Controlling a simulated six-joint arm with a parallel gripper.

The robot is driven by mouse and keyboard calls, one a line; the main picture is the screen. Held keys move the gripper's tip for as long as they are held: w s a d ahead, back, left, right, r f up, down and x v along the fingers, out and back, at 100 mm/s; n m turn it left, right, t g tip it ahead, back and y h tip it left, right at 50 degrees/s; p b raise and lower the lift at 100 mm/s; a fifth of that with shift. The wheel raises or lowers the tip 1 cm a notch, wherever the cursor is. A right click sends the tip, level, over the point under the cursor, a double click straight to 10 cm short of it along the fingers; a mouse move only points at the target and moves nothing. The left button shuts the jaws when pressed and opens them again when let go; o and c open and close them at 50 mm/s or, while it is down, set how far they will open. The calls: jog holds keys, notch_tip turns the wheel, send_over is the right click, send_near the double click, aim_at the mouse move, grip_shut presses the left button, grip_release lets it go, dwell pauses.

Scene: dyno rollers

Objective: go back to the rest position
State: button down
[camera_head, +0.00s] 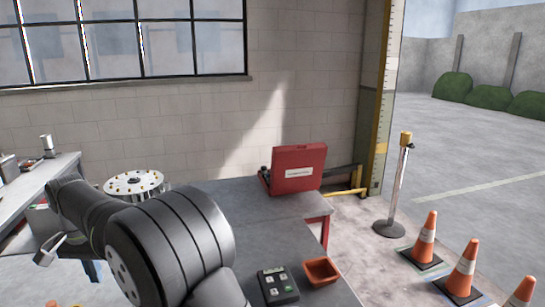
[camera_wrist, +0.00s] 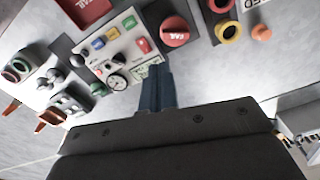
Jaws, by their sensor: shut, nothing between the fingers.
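My gripper (camera_wrist: 158,78) shows in the wrist view as two narrow blue-grey fingers held together, with nothing between them. Its tips are in front of a light control panel (camera_wrist: 118,48) with coloured buttons and a round dial. I cannot tell whether the tips touch the panel. A red round knob (camera_wrist: 174,31) is just right of the tips. In the head view my dark arm fills the lower left and reaches toward the left; the fingers cannot be made out clearly there.
In the head view, a grey table (camera_head: 236,191) holds a red case (camera_head: 298,169), an orange bin (camera_head: 321,270) and a dark button box (camera_head: 278,285). A white disc with holes (camera_head: 134,183) is behind my arm. A post (camera_head: 397,185) and several cones (camera_head: 465,268) stand right.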

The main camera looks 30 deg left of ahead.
jog(key=shift+s+a+f+m, duration=0.15)
jog(key=shift+a+m, duration=0.15)
jog(key=shift+a, duration=0.45)
jog(key=c, duration=0.8)
grip_release()
jog(key=o, duration=0.3)
jog(key=shift+w, duration=0.35)
jog(key=o, duration=0.5)
jog(key=w+d+n, duration=0.1)
jog(key=w+n, duration=0.2)
jog(key=w, duration=0.8)
jog(key=shift+d+f, duration=0.15)
jog(key=shift+d, duration=0.25)
notch_tip(320, 180, down, 10)
jog(key=shift+w+r, duration=0.1)
notch_tip(320, 180, up, 10)
